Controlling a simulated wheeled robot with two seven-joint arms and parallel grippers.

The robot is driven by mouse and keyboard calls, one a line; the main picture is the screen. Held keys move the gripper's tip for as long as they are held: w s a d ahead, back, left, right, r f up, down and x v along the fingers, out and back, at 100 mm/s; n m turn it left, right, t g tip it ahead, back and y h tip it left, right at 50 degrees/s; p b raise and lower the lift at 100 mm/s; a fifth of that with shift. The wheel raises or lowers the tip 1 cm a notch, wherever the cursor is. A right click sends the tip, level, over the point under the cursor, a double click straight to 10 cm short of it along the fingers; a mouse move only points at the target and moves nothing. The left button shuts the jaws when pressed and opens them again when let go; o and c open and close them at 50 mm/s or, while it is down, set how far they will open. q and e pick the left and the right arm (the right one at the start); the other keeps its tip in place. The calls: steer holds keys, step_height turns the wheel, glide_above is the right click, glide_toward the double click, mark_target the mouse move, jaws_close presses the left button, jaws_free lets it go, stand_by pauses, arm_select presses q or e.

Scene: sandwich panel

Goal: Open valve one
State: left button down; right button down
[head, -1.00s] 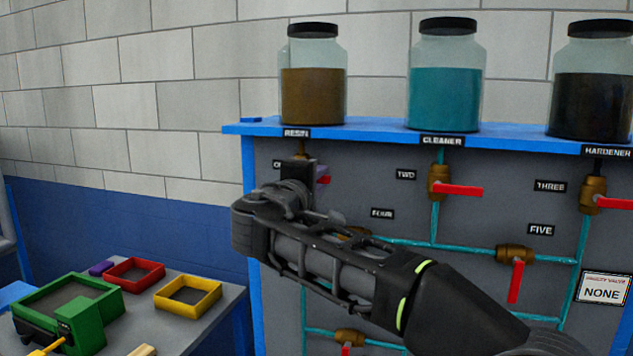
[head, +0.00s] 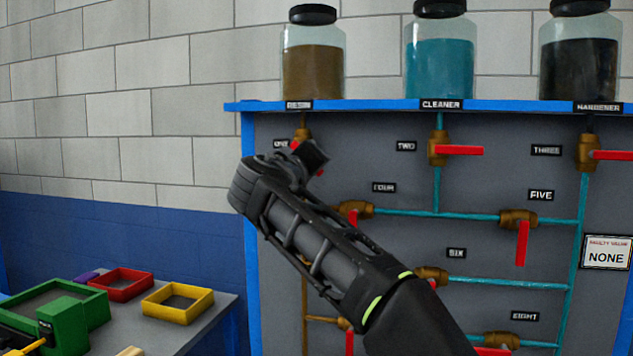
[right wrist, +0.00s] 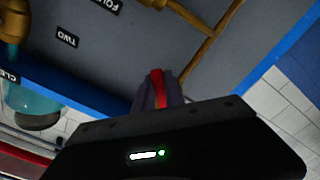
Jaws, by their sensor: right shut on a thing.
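Valve one (head: 302,133) is a brass valve with a red handle, under the resin jar at the panel's upper left, beside its label ONE. My right gripper (head: 312,158) is in front of it and covers most of the handle. A little red shows on either side of the jaws in the head view, on a slant down to the right. In the right wrist view the red handle (right wrist: 158,88) lies between the two fingers of my right gripper (right wrist: 159,96), which are shut on it. My left gripper is in neither view.
Valve two (head: 438,150) and valve four (head: 355,209) have red handles near my right arm. Jars of resin (head: 313,70), cleaner (head: 437,70) and hardener stand on the blue shelf. A table with a red tray (head: 122,281) and yellow tray (head: 178,301) is at lower left.

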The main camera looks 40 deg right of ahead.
steer(key=shift+w+a+f+m+b, duration=0.25)
steer(key=shift+w+f+m+b, duration=0.1)
steer(key=shift+f+m+b, duration=0.45)
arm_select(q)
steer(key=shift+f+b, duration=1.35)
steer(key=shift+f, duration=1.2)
arm_select(e)
steer(key=shift+w+a+m, duration=0.25)
steer(key=shift+w+m, duration=0.15)
steer(key=shift+m, duration=0.85)
steer(key=shift+w+a+m, duration=0.3)
steer(key=shift+w+m, duration=0.05)
steer(key=shift+m, duration=0.85)
steer(key=shift+w+a+m, duration=0.25)
steer(key=shift+w+m, duration=0.15)
steer(key=shift+m, duration=0.85)
steer(key=shift+r, duration=0.1)
steer(key=c, duration=1.4)
jaws_free()
steer(key=shift+c, duration=0.2)
steer(key=shift+o, duration=0.2)
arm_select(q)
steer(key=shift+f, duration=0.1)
arm_select(e)
steer(key=shift+a, duration=0.1)
